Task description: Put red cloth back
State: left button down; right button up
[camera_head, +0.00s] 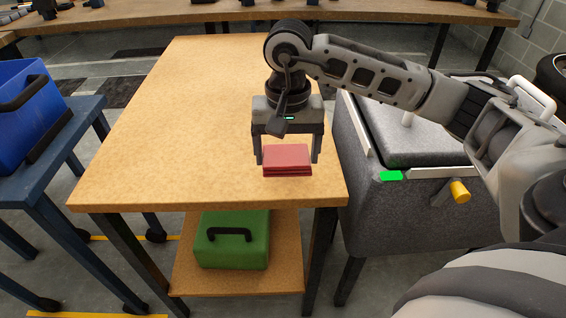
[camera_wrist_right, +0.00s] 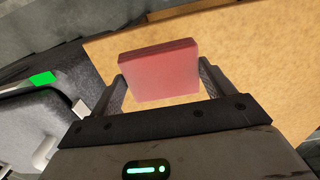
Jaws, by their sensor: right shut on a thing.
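The red cloth (camera_head: 287,161) is a folded, layered square near the front right edge of the wooden table. My right gripper (camera_head: 288,160) points down over the table with a finger on each side of the cloth. In the right wrist view the cloth (camera_wrist_right: 160,70) sits between the two fingers of my right gripper (camera_wrist_right: 165,85), and the gripper is shut on it. I cannot tell whether the cloth touches the tabletop. My left gripper is not in view.
The wooden table (camera_head: 180,120) is otherwise bare. A green case (camera_head: 232,245) stands on its lower shelf. A blue box (camera_head: 30,110) sits on a blue table (camera_head: 60,170) at the left. A grey padded bin (camera_head: 400,215) stands close to the table's right side.

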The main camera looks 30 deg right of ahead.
aim_at(283, 166)
jog(key=shift+w+f, duration=0.15)
jog(key=shift+f, duration=0.05)
jog(key=f, duration=0.3)
jog(key=shift+w+a+f, duration=0.15)
jog(key=shift+w+f, duration=0.05)
jog(key=shift+f, duration=0.15)
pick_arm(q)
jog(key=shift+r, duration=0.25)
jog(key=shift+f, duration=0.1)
pick_arm(e)
jog(key=shift+f, duration=0.1)
jog(key=shift+f, duration=0.15)
jog(key=o, duration=0.9)
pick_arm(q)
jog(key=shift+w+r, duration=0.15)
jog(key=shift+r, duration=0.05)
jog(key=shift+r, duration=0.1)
pick_arm(e)
jog(key=shift+r, duration=0.2)
